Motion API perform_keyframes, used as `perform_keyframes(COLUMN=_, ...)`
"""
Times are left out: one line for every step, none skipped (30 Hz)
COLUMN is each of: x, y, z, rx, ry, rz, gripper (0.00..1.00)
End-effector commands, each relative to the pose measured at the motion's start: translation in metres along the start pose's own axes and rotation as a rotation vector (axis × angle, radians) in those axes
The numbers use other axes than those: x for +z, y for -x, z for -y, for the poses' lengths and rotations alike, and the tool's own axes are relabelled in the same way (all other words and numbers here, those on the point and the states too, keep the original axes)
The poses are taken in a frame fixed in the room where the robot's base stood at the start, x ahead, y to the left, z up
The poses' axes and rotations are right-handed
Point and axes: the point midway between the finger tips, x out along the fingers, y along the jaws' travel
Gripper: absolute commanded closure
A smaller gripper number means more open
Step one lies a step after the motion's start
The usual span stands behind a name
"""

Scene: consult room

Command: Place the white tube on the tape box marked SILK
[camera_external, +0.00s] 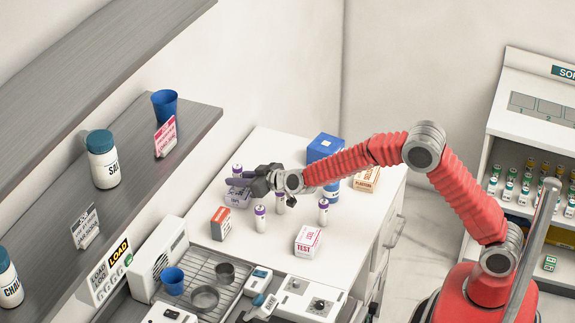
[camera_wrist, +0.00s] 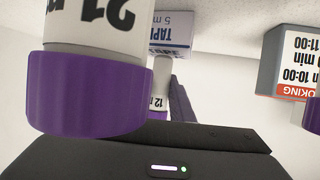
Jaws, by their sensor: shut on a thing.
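My gripper (camera_external: 242,183) is shut on a white tube with a purple cap (camera_external: 237,169), which stands upright at the jaws. In the wrist view it seems to be the small farther tube (camera_wrist: 160,75), beside a dark finger of my gripper (camera_wrist: 179,103). A white box with purple lettering (camera_external: 237,199) is just below the jaws in the external view. In the upside-down wrist view a box reading "TAP…" and "5 m" (camera_wrist: 170,46) shows behind the tube; the word SILK is not legible. Whether the tube touches the box is hidden.
Other purple-capped white tubes (camera_external: 260,219) stand nearby, one (camera_external: 280,204) under my wrist. A large near tube (camera_wrist: 90,95) fills the wrist view's left. A red-and-grey box (camera_external: 221,224), a TEST box (camera_external: 307,241) and a blue box (camera_external: 325,147) stand on the white counter (camera_external: 265,262).

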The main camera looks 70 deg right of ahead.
Motion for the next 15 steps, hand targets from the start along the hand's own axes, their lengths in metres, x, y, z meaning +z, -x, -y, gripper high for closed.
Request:
perform_keyframes(x=0.0020, y=-0.0009, z=0.0000, rx=0.000, ry=-0.001, rz=-0.001, gripper=1.00)
perform_keyframes(x=0.0024, y=-0.0012, z=0.0000, rx=0.000, ry=-0.001, rz=-0.002, gripper=1.00)
perform_keyframes(x=0.0025, y=-0.0012, z=0.0000, rx=0.000, ry=0.000, rz=-0.002, gripper=1.00)
perform_keyframes(x=0.0023, y=-0.0012, z=0.0000, rx=0.000, ry=0.000, rz=-0.002, gripper=1.00)
perform_keyframes(x=0.0023, y=-0.0011, z=0.0000, rx=0.000, ry=-0.001, rz=-0.002, gripper=1.00)
perform_keyframes(x=0.0023, y=-0.0011, z=0.0000, rx=0.000, ry=-0.001, rz=-0.002, gripper=1.00)
perform_keyframes(x=0.0023, y=-0.0011, z=0.0000, rx=0.000, ry=-0.001, rz=-0.002, gripper=1.00)
perform_keyframes(x=0.0023, y=-0.0011, z=0.0000, rx=0.000, ry=-0.001, rz=-0.002, gripper=1.00)
perform_keyframes(x=0.0026, y=-0.0012, z=0.0000, rx=0.000, ry=-0.001, rz=-0.002, gripper=1.00)
perform_keyframes(x=0.0031, y=-0.0014, z=0.0000, rx=0.000, ry=0.000, rz=-0.001, gripper=1.00)
perform_keyframes(x=0.0038, y=-0.0017, z=0.0000, rx=0.000, ry=0.000, rz=-0.001, gripper=1.00)
perform_keyframes(x=0.0047, y=-0.0020, z=0.0000, rx=0.000, ry=0.000, rz=-0.001, gripper=1.00)
perform_keyframes(x=0.0043, y=-0.0019, z=0.0000, rx=0.000, ry=0.000, rz=-0.001, gripper=0.78)
perform_keyframes(x=0.0042, y=-0.0019, z=0.0000, rx=0.000, ry=0.000, rz=-0.001, gripper=0.76)
perform_keyframes(x=0.0042, y=-0.0018, z=0.0000, rx=0.000, ry=0.000, rz=-0.001, gripper=0.73)
